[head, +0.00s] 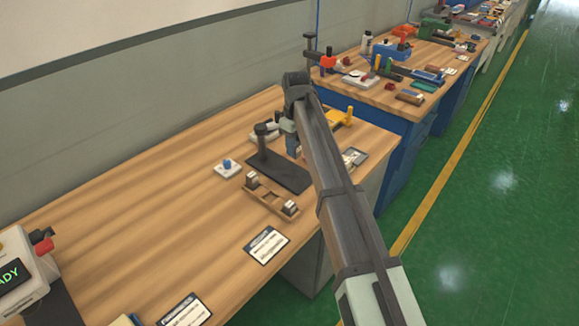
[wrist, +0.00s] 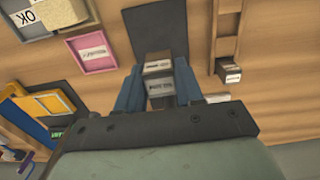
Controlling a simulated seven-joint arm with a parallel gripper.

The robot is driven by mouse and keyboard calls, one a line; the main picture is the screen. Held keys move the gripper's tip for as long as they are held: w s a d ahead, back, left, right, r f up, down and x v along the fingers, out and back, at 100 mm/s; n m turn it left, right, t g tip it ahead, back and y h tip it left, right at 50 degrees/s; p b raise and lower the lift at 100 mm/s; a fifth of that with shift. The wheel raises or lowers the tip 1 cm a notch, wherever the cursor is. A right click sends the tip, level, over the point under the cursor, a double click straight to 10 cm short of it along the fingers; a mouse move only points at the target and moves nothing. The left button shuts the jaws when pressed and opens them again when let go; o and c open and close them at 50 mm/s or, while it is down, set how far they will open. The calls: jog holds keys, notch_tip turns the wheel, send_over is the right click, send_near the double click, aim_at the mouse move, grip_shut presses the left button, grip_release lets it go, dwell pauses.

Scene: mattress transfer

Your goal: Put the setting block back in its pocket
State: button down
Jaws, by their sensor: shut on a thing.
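My gripper (wrist: 158,78) is shut on a small block with a white printed label, the setting block (wrist: 158,68), held between its blue fingers. In the head view my gripper (head: 292,145) is beside the upright of a dark stand, and the held block cannot be made out. The wooden holder (head: 270,195) lies on the bench in front of the stand's base. Blocks sit at its left end (head: 252,178) and right end (head: 290,208), with bare wood between them. The holder (wrist: 226,35) is right of my gripper in the wrist view, with one labelled block (wrist: 229,74).
The dark stand base (head: 280,172) lies close to the holder and also shows ahead of my fingers in the wrist view (wrist: 157,28). A white tile with a blue knob (head: 228,168) is left. A pink tray (wrist: 92,52) is nearby. The bench's left middle is clear.

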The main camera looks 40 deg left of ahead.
jog(key=shift+s, duration=6.1)
jog(key=shift+d+f, duration=0.2)
jog(key=shift+f, duration=4.7)
jog(key=shift+f, duration=0.1)
jog(key=c, duration=0.7)
grip_release()
notch_tip(320, 180, up, 12)
jog(key=shift+r, duration=0.1)
